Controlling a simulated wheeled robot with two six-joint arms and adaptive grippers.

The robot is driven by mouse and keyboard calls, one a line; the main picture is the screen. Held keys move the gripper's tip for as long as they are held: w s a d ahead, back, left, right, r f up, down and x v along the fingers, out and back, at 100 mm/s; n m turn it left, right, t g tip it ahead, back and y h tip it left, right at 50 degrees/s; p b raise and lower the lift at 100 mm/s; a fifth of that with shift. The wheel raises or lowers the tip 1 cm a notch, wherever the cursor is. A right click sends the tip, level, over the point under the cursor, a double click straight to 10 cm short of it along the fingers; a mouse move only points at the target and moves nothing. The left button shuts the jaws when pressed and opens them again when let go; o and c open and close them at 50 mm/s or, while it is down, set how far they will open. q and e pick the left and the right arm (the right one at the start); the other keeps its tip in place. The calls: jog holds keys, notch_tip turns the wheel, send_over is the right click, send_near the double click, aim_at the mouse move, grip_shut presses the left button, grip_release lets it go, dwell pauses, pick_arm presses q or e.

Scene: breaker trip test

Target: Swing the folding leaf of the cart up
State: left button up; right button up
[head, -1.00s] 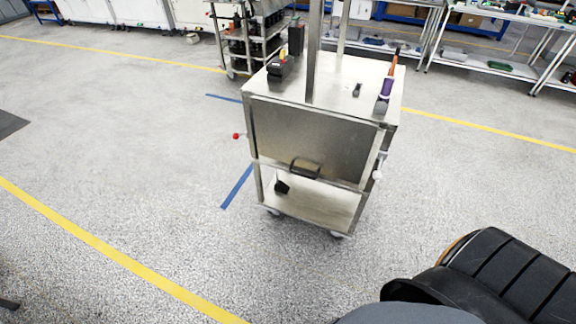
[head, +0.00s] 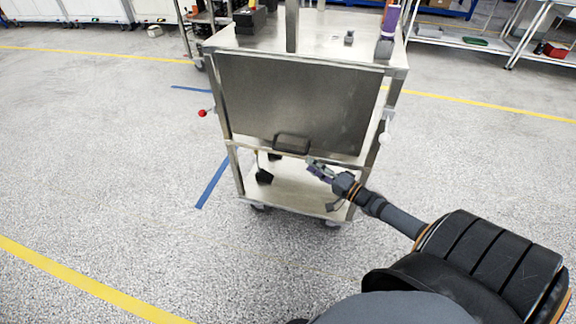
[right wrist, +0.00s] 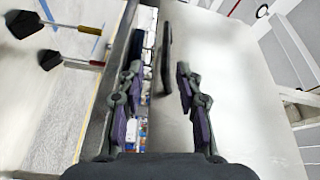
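The metal cart (head: 310,40) stands in front of me. Its folding leaf (head: 300,105) hangs down across the near side, with a dark handle (head: 291,144) at its lower edge. My right gripper (head: 318,170) is open, just right of and below the handle. In the right wrist view the gripper (right wrist: 158,75) has its purple-padded fingers spread and nothing between the pads. The dark handle (right wrist: 166,55) lies ahead, in line with the gap, and the pale leaf surface (right wrist: 245,105) is to the right. Contact with the handle is not visible. My left gripper is out of view.
A red knob (head: 202,113) sticks out at the cart's left and a white knob (head: 386,138) at its right. A purple-handled tool (head: 390,20) stands on the top. A lower shelf (head: 310,196) lies beneath the leaf. The floor around is clear.

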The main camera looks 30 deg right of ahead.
aim_at(288, 150)
jog(key=b+x, duration=0.1)
jog(key=x, duration=0.5)
jog(key=b+x, duration=0.1)
jog(key=x, duration=0.3)
jog(key=shift+a+r+b, duration=0.3)
jog(key=shift+r, duration=0.1)
jog(key=shift+w+a, duration=0.15)
jog(key=shift+w, duration=0.2)
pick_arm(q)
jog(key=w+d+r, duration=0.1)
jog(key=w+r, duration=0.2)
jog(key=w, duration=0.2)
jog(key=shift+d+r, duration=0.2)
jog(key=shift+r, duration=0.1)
pick_arm(e)
grip_shut()
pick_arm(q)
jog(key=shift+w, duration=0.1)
